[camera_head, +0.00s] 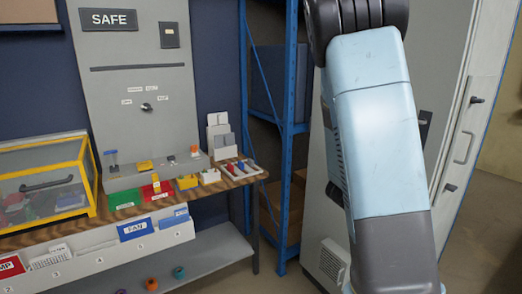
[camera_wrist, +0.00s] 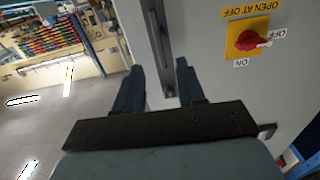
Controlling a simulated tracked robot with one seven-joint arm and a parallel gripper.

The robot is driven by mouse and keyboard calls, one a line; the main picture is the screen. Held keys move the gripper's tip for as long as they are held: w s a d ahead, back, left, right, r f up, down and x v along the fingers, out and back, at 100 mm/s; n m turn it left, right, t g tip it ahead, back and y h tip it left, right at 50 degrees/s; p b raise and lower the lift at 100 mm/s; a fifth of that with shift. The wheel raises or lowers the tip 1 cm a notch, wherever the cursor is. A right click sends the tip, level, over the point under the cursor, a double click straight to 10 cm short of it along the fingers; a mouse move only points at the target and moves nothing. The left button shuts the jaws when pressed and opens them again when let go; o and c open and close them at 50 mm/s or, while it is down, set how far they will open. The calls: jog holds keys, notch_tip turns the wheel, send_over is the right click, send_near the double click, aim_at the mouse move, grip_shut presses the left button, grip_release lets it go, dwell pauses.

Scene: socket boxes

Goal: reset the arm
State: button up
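My arm (camera_head: 378,130) shows in the head view as a pale blue and dark grey link on the right, in front of a grey cabinet (camera_head: 325,215). My gripper is outside the head view. In the wrist view my gripper (camera_wrist: 158,85) has its two dark fingers spread apart, with nothing between them. Behind the fingers is the grey cabinet face with a vertical dark handle or bar. A red rotary switch on a yellow plate (camera_wrist: 247,38) is on that face, right of the fingers. I cannot tell how far the fingertips are from the cabinet.
A wooden workbench (camera_head: 215,185) with small coloured bins stands at the left, under a grey "SAFE" panel (camera_head: 130,60). A yellow-framed clear case (camera_head: 45,185) sits on its left end. A blue shelf rack (camera_head: 285,130) stands between bench and cabinet. Open floor shows in the wrist view.

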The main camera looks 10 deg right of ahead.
jog(key=w+a+n+t+y, duration=0.3)
jog(key=w+a+y, duration=0.1)
jog(key=a+y, duration=0.55)
jog(key=s+a+r+n+y, duration=0.3)
jog(key=a+r+n+y, duration=0.15)
jog(key=a, duration=0.55)
jog(key=s+a+r+n+g+y, duration=0.1)
jog(key=s+a+r+n+g, duration=0.1)
jog(key=s, duration=0.9)
jog(key=s+a+r+n+g+y, duration=0.1)
jog(key=s+a+r+n+g, duration=0.1)
jog(key=s+a, duration=0.4)
jog(key=s+r+n, duration=0.1)
jog(key=s+n, duration=0.1)
jog(key=s, duration=0.3)
jog(key=shift+a+r, duration=0.2)
jog(key=shift+r, duration=0.05)
jog(key=shift+s, duration=0.1)
